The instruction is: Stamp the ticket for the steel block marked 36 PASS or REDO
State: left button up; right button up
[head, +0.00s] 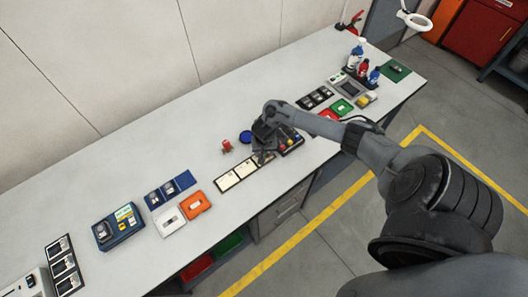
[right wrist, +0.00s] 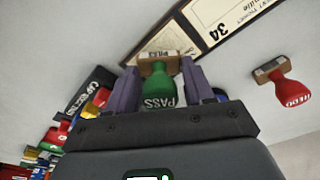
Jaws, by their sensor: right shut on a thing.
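My right gripper (right wrist: 158,92) is shut on the green PASS stamp (right wrist: 160,90), whose wooden base points at a ticket. In the head view my right gripper (head: 262,147) is over the right end of the row of tickets (head: 227,181). I cannot tell whether the stamp touches the ticket under it. A ticket marked 34 (right wrist: 228,22) lies beside that one in the right wrist view. The red REDO stamp (right wrist: 292,92) lies apart on the table; it also shows in the head view (head: 227,146). No number 36 is readable. My left gripper is not in view.
A dark box with coloured items (head: 292,145) stands right of my gripper. A blue round thing (head: 245,137) is behind it. Orange (head: 196,205) and white (head: 170,222) trays and a blue device (head: 118,227) stand to the left. Bottles (head: 363,69) stand far right. The back of the table is clear.

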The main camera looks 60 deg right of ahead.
jog(key=shift+f, duration=0.45)
dwell(0.7)
jog(key=shift+f, duration=0.15)
dwell(0.4)
dwell(0.7)
dwell(0.9)
jog(key=shift+f+p, duration=0.1)
jog(key=shift+p, duration=0.2)
dwell(0.3)
notch_tip(320, 180, up, 3)
jog(key=p, duration=0.4)
jog(key=shift+r, duration=0.2)
notch_tip(320, 180, up, 4)
jog(key=p, duration=0.5)
jog(key=shift+f, duration=0.1)
jog(key=shift+c, duration=0.2)
